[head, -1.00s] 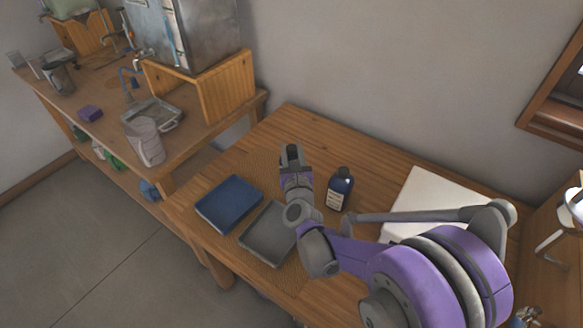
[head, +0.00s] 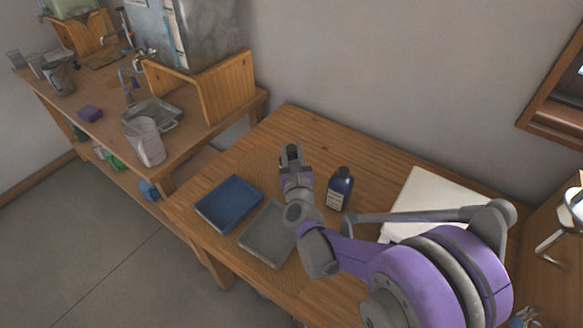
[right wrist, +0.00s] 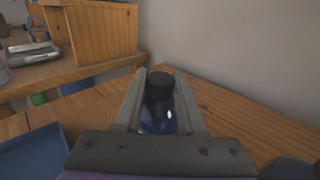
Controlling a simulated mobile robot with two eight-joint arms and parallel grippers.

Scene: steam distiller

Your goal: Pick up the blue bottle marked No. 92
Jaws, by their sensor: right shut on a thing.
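My right gripper (head: 291,155) is over the wooden table. In the right wrist view its fingers (right wrist: 160,105) are shut on a blue bottle (right wrist: 158,123) with a black cap, which looks upright between them. In the head view the gripper mostly hides this bottle. A second dark blue bottle (head: 341,187) with a dark cap and a pale label stands on the table, just right of the gripper and apart from it. I cannot read a number on either bottle. My left gripper is out of view.
A blue tray (head: 229,203) and a grey tray (head: 262,243) lie on the table (head: 325,140) left of my arm. A white sheet or board (head: 440,190) lies to the right. A workbench (head: 190,140) with a metal tank and glassware stands at the left. The wall is behind.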

